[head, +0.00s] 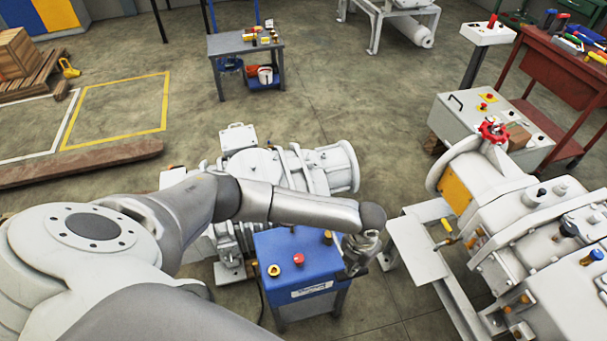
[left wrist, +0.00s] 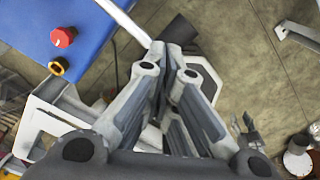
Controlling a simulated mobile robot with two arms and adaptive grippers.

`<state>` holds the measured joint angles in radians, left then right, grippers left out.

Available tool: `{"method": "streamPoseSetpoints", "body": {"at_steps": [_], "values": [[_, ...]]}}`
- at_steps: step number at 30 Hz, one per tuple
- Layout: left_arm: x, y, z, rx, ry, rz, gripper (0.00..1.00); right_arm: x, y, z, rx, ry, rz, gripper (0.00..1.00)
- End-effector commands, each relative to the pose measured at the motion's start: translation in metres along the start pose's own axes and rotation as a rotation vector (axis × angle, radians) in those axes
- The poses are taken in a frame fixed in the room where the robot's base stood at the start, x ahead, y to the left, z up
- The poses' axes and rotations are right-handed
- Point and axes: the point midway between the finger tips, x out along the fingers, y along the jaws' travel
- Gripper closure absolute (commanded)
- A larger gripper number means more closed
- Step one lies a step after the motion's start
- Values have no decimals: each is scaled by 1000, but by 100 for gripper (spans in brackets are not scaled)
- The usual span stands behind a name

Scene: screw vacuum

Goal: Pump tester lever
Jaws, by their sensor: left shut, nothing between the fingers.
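The blue tester box (head: 290,253) stands on legs in front of me, with a red button (head: 299,259) and a yellow-ringed knob (head: 274,269) on top. My left arm reaches across above it. My left gripper (head: 357,262) points down at the box's right side, shut and empty. In the left wrist view the blue top (left wrist: 85,22) is at upper left. A pale rod (left wrist: 122,17), perhaps the lever, runs toward my fingertips (left wrist: 165,66). A dark cylinder (left wrist: 181,29) shows just beyond them. I cannot tell whether the fingers touch either one. My right gripper is out of view.
A white pump (head: 285,168) lies behind the box. Open floor (head: 330,90) lies farther back.

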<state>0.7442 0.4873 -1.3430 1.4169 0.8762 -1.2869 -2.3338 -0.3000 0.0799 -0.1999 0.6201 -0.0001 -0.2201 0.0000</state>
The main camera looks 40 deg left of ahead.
Motion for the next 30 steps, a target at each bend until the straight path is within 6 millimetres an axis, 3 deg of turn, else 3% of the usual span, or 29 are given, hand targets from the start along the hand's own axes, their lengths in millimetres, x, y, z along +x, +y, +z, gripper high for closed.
{"method": "streamPoseSetpoints", "body": {"at_steps": [30], "values": [[62,0,0,0,1,2,100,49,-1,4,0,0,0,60]]}}
